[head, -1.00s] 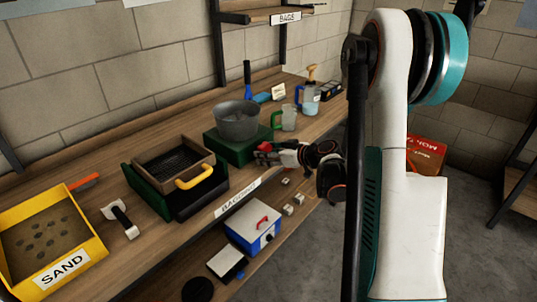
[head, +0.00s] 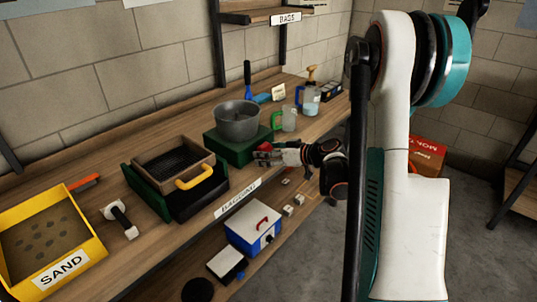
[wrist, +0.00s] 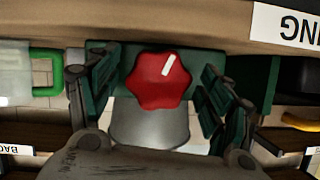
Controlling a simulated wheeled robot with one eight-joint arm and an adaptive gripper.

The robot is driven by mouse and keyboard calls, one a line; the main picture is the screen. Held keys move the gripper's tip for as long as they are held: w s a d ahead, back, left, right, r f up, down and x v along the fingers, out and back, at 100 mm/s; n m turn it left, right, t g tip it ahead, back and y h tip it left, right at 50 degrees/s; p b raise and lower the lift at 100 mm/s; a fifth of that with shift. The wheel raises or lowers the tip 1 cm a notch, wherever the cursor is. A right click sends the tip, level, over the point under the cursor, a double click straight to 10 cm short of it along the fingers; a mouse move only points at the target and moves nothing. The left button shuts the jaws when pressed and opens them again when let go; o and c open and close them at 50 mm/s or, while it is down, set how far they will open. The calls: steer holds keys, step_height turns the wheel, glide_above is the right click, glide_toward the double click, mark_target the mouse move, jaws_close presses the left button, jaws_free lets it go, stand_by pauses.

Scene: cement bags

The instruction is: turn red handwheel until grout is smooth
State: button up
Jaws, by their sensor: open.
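The red handwheel (wrist: 158,80) shows in the wrist view between my open fingers, with a white mark pointing to its upper right. In the head view a small part of the red handwheel (head: 266,146) shows behind my gripper (head: 268,156), on the front of the green mixer base (head: 232,148). The grey metal pot (head: 238,119) stands on that base; its contents cannot be made out. My gripper (wrist: 160,95) has one finger on each side of the wheel, apart from it as far as I can tell.
A clear jug with a green handle (head: 287,121) stands right of the pot. A sieve box with a yellow handle (head: 185,172) and a yellow sand bin (head: 50,245) are to the left. A blue and white box (head: 252,228) sits on the lower shelf.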

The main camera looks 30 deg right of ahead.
steer(key=v, duration=1.1)
steer(key=shift+s+r, duration=0.2)
steer(key=shift+s, duration=0.1)
steer(key=shift+d, duration=0.15)
